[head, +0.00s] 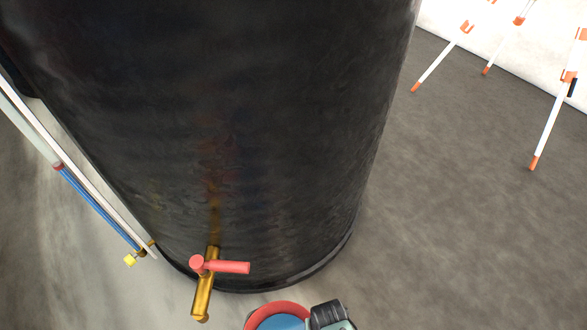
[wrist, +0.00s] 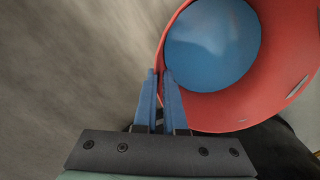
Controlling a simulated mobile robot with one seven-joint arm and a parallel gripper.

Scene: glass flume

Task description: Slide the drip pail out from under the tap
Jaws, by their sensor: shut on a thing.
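The drip pail (head: 268,308) is red with a blue inside, at the bottom edge of the head view and partly cut off. In the wrist view the pail (wrist: 288,72) fills the upper right, its round blue inside facing the camera. The brass tap (head: 204,287) with a red lever sticks out low from the big dark tank. In the head view the pail lies to the right of the tap's spout. My gripper (wrist: 160,74) is shut on the pail's wall at the rim. In the head view only part of my gripper (head: 328,314) shows, at the pail's right side.
The dark round tank (head: 270,140) stands close behind the tap and pail. A white and blue tube (head: 95,205) with a yellow end runs down its left side. White stands with orange feet (head: 553,120) are at the upper right.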

